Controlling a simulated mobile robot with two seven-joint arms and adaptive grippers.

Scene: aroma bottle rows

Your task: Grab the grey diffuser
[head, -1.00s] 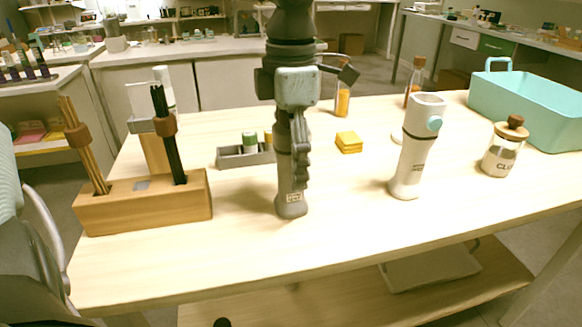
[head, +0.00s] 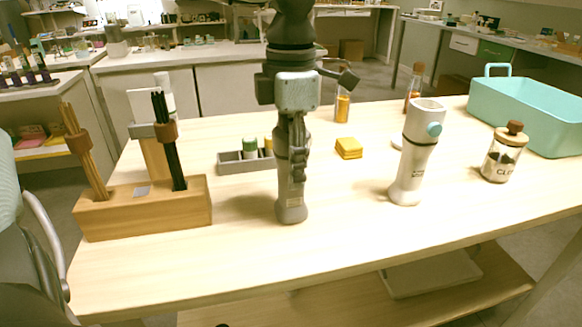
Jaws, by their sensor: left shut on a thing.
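The grey diffuser (head: 291,211) stands upright on the table near its middle. Its flared base shows, and most of its upper body is hidden behind my left gripper. My left gripper (head: 291,165) comes down from above and is shut on the grey diffuser's body. My right gripper is not in view.
A white diffuser (head: 414,160) stands to the right. A wooden holder (head: 150,215) with reed sticks stands at left. A grey tray (head: 240,164) with small bottles and yellow blocks (head: 348,148) lie behind. A labelled jar (head: 502,155) and teal basket (head: 535,115) are at right.

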